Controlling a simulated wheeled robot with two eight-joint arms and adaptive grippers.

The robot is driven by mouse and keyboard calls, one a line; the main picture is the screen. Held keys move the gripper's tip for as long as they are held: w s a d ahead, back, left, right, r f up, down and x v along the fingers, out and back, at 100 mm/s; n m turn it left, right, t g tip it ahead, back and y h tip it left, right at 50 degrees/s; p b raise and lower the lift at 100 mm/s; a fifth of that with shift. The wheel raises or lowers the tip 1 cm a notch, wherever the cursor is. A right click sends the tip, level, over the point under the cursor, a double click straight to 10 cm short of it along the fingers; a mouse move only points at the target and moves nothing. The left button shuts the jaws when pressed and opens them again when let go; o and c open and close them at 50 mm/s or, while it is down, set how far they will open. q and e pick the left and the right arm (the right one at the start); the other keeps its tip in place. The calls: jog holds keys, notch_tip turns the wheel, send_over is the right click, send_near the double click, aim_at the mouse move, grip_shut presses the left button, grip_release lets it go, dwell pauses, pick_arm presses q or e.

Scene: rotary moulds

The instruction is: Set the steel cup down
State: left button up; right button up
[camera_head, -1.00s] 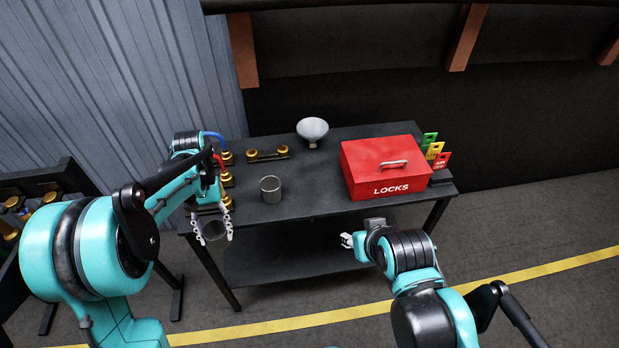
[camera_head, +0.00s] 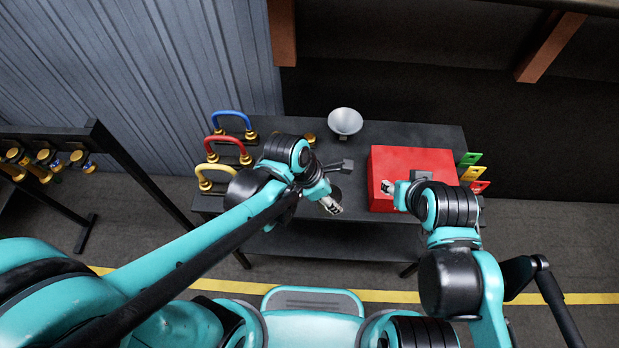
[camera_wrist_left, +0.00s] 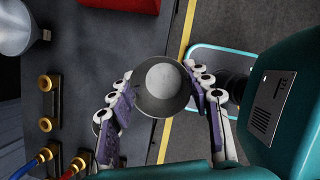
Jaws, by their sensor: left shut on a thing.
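My left gripper (camera_head: 331,205) reaches over the front of the dark table, left of the red box. In the left wrist view its fingers (camera_wrist_left: 160,76) are shut on the steel cup (camera_wrist_left: 163,105), which shows as a dark round wall with a paler disc in its middle. In the head view the cup is mostly hidden by my gripper and cannot be made out clearly. My right gripper (camera_head: 388,188) is in front of the red box, and whether it is open or shut is unclear.
The red box (camera_head: 397,158) stands at the table's right, with coloured tags (camera_head: 472,174) beside it. A grey funnel (camera_head: 345,122) is at the back. A rack (camera_head: 60,140) stands further left.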

pick_arm(q)
jog(key=shift+w+a+f+b, duration=0.55)
jog(key=shift+w+f+b, duration=0.35)
jog(key=shift+w+f, duration=0.95)
jog(key=shift+w+a+f+b, duration=0.55)
jog(key=shift+w+f+b, duration=0.4)
jog(key=shift+w+f, duration=0.9)
jog(key=shift+w+a+f+b, duration=0.55)
jog(key=shift+w+f+b, duration=0.35)
jog(key=shift+w+f, duration=0.9)
jog(key=o, duration=0.8)
jog(key=shift+f, duration=0.15)
jog(key=o, duration=0.4)
jog(key=shift+r, duration=0.2)
